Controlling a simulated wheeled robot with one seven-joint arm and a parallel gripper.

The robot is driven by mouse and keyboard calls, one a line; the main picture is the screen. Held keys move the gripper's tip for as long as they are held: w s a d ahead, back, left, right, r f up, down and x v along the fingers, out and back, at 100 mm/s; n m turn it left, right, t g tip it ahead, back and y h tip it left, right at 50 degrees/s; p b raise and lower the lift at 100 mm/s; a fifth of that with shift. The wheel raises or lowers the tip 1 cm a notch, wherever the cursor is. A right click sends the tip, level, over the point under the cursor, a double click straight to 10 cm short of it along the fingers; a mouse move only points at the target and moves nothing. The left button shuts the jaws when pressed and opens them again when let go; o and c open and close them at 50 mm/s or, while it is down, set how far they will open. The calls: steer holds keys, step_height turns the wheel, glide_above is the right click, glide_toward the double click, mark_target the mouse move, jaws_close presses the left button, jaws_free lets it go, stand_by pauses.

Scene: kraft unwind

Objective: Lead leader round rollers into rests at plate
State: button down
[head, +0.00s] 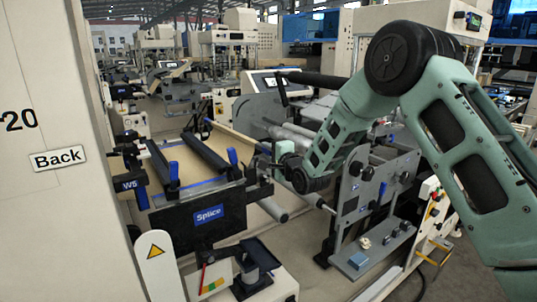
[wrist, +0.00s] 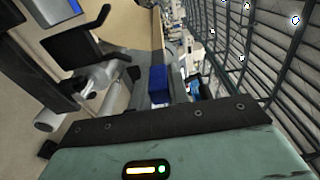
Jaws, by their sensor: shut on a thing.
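The tan kraft leader (head: 232,140) stretches behind the splice table and ends near my gripper (head: 265,160). My gripper is shut on it; the grip itself is small and partly hidden. In the wrist view the tan leader (wrist: 128,22) rises at the top, beyond the dark front edge of my gripper. Pale rollers (head: 272,208) stick out from the machine below and right of my gripper. Roller ends (wrist: 50,119) also show at left in the wrist view. The splice table carries a blue Splice plate (head: 208,215). I cannot make out the rests clearly.
A grey side plate with knobs (head: 378,190) stands right of my gripper. Dark bars (head: 202,150) with blue handles lie across the splice table. A cabinet marked Back (head: 60,200) blocks the left. A small stand (head: 255,270) is in front. Open floor shows between them.

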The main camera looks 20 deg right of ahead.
steer(key=shift+d+f, duration=0.1)
stand_by(0.4)
steer(key=d, duration=0.1)
steer(key=w+d+f+b, duration=0.1)
steer(key=d, duration=0.1)
steer(key=d+b, duration=0.1)
steer(key=d, duration=0.1)
steer(key=shift+w+d+f, duration=0.2)
steer(key=shift+w+d, duration=0.05)
steer(key=shift+w, duration=0.15)
steer(key=shift+s+a+h+b, duration=0.15)
steer(key=shift+a+h+b, duration=0.15)
steer(key=shift+b, duration=0.45)
steer(key=shift+f, duration=0.15)
step_height(320, 180, down, 22)
steer(key=b, duration=1.7)
steer(key=shift+b, duration=0.4)
steer(key=shift+f, duration=0.1)
